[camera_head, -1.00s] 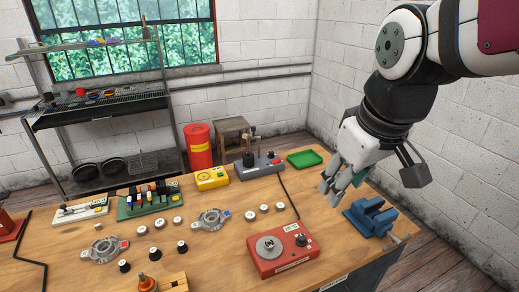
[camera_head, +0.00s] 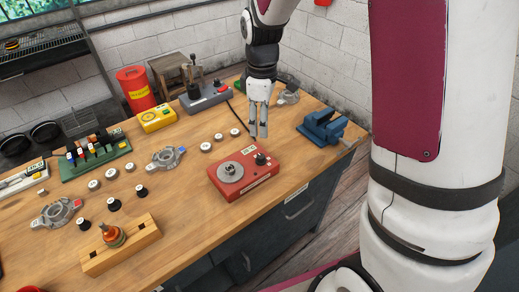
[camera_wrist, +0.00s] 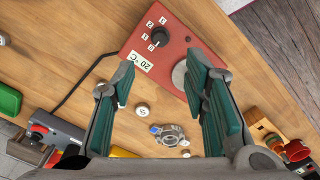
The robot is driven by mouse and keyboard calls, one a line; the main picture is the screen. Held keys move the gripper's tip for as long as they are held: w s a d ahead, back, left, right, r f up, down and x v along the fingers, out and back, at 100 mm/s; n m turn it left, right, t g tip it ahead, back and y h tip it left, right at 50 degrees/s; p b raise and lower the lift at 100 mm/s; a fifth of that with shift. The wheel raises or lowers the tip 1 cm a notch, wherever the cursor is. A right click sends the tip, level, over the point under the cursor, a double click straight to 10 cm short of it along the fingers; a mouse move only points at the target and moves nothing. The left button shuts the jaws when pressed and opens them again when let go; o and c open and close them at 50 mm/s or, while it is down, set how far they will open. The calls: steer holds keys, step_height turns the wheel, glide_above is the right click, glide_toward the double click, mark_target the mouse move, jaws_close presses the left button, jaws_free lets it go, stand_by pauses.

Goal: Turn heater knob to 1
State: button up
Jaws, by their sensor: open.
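The heater (camera_head: 243,178) is a red box with a round metal plate on top, near the front edge of the workbench. Its black knob (camera_head: 261,158) sits at the right rear corner of the top. In the wrist view the knob (camera_wrist: 159,37) shows a white pointer line, with printed numbers around it and a "20 °C" display beside it. My gripper (camera_head: 259,127) points down above and just behind the knob, apart from it. In the wrist view its green-padded fingers (camera_wrist: 163,75) are spread and empty.
A blue vise (camera_head: 322,127) stands right of the heater. A metal housing (camera_head: 288,97) lies behind my gripper. A grey device with a lever (camera_head: 203,98) and a yellow box (camera_head: 157,118) stand at the back. Another housing (camera_head: 166,159) and small round parts lie to the left.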

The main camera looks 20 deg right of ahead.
mark_target(261, 156)
step_height(261, 156, down, 12)
steer(key=shift+f+p, duration=0.2)
steer(key=shift+p, duration=0.45)
jaws_close()
